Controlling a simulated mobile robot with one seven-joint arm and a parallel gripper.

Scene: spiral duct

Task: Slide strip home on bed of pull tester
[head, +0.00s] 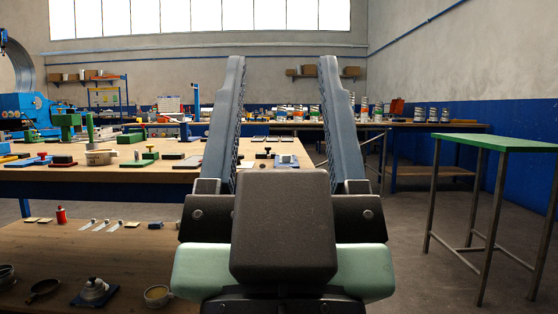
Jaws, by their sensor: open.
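My gripper (282,62) is open and empty, with its two long grey fingers pointing away from me across the middle of the head view. No strip can be made out for certain; a few small pale flat pieces (101,226) lie on the lower shelf at left. The pull tester cannot be told for certain either. A green device (68,122) stands on the wooden workbench at left, well to the left of my gripper. My gripper touches none of these, and its body hides part of the bench and shelf.
The wooden workbench (130,180) carries many small tools and blocks. Its lower shelf (60,262) holds pans and a red bottle (61,215). A green-topped table (495,142) stands at right. Another bench (430,126) runs along the back. Floor is clear between gripper and green-topped table.

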